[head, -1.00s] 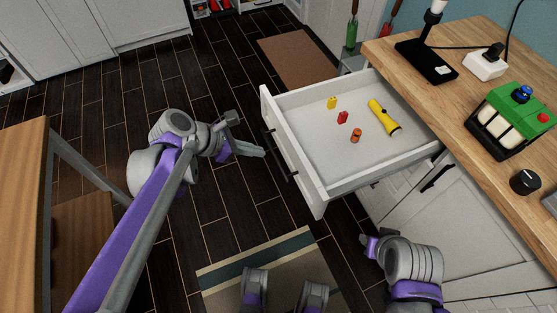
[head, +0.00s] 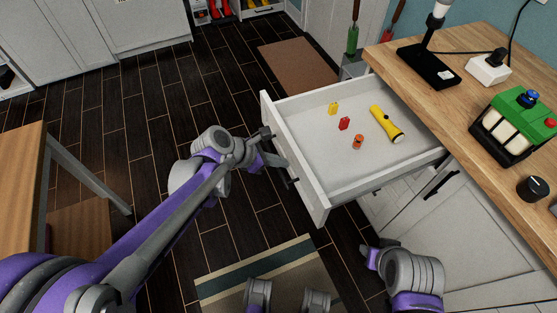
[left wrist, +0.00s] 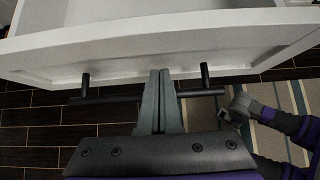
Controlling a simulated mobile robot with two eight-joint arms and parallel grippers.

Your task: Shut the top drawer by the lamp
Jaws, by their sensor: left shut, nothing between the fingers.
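The white top drawer (head: 285,140) stands pulled out from the counter on the right, below the lamp (head: 430,62). A dark bar handle (head: 291,180) runs along its front. My left gripper (head: 281,163) is shut and empty at the drawer front. In the left wrist view its fingers (left wrist: 160,78) point at the white drawer front (left wrist: 215,48) and cover the middle of the handle (left wrist: 205,92). I cannot tell whether the tips touch the panel. My right gripper (head: 370,255) is low, below the drawer and beside the cabinet; its finger opening is unclear.
In the drawer lie a yellow flashlight (head: 386,124) and several small yellow, red and orange items. The wooden counter (head: 480,155) holds a green-topped device (head: 515,122) and a black knob (head: 532,189). A wooden table (head: 20,190) stands left. Dark floor is clear between.

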